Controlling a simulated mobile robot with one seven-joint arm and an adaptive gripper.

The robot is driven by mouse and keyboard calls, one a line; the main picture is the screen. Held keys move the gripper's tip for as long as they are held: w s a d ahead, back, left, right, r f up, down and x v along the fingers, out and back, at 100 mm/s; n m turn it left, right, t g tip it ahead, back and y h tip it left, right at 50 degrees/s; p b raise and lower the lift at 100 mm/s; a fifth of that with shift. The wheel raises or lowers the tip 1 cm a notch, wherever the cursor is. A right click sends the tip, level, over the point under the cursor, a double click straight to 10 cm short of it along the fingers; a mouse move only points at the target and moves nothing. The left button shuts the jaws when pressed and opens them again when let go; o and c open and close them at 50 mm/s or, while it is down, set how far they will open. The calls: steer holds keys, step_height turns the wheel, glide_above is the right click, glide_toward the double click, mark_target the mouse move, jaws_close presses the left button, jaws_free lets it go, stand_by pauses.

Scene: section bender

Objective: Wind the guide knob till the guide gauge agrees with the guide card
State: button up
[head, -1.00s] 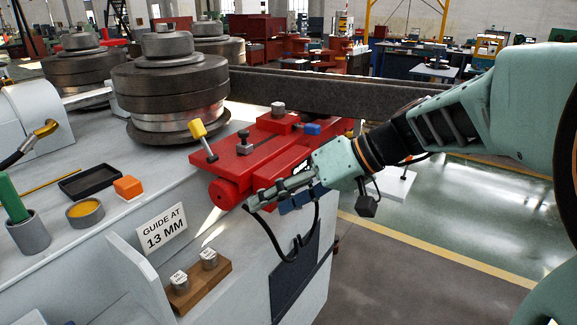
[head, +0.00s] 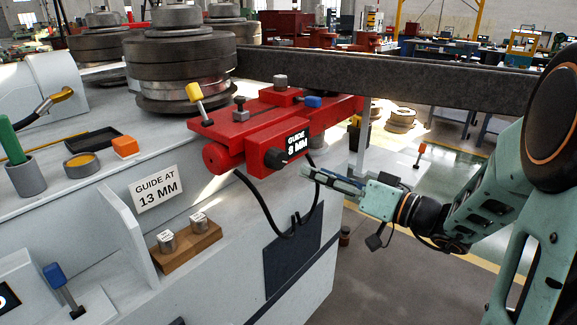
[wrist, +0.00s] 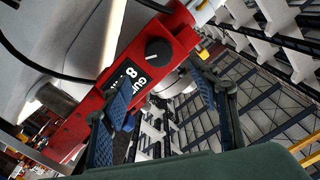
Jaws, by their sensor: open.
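The guide card (head: 157,189) is a white plate on the grey machine front; it reads "GUIDE AT 13 MM". The guide gauge (head: 297,143), a black plate on the red guide block, reads "GUIDE 8 MM". The guide knob (head: 275,158) is a small black round knob just left of the gauge. In the wrist view the knob (wrist: 158,50) shows a pale pointer mark, beside the gauge (wrist: 125,82). My gripper (head: 313,173) is open and empty, right of and below the knob, apart from it. Its blue-padded fingers (wrist: 163,80) partly cover the gauge in the wrist view.
The red guide block (head: 238,140) carries a yellow-handled lever (head: 195,93) and a blue-handled one (head: 313,101). A black cable (head: 262,215) loops below it. A dark beam (head: 400,75) runs behind. A wooden block (head: 187,247) holds two metal pieces.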

mark_target(282, 159)
steer(key=p+x, duration=0.1)
steer(key=x, duration=1)
steer(key=shift+d, duration=0.1)
steer(key=c, duration=1.2)
steer(key=shift+o, duration=0.2)
